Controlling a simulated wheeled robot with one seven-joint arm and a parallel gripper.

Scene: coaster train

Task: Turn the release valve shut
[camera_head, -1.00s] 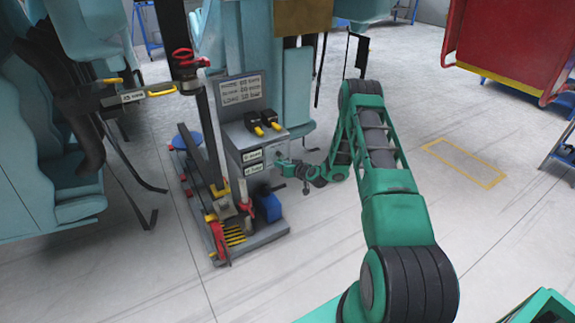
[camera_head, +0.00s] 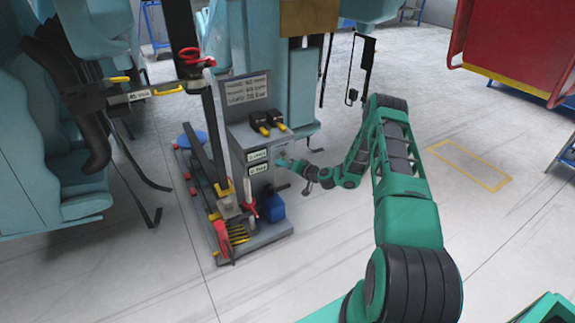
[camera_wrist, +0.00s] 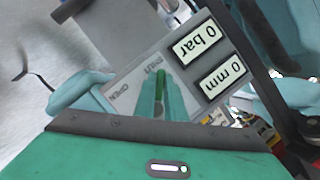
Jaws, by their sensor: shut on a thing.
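The release valve's green lever (camera_wrist: 160,80) shows as a narrow strip between the two teal fingers of my gripper (camera_wrist: 163,95) in the wrist view. My gripper is shut on it, and the fingers hide most of it. The lever's visible end lies beside the SHUT lettering on the grey panel (camera_wrist: 133,82). The OPEN lettering is farther left. In the head view my gripper (camera_head: 284,163) is at the right side of the grey pump unit (camera_head: 240,140). The valve is too small to make out there.
Two displays beside the valve read 0 bar (camera_wrist: 198,42) and 0 mm (camera_wrist: 222,80). Teal train seats (camera_head: 60,160) are at left.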

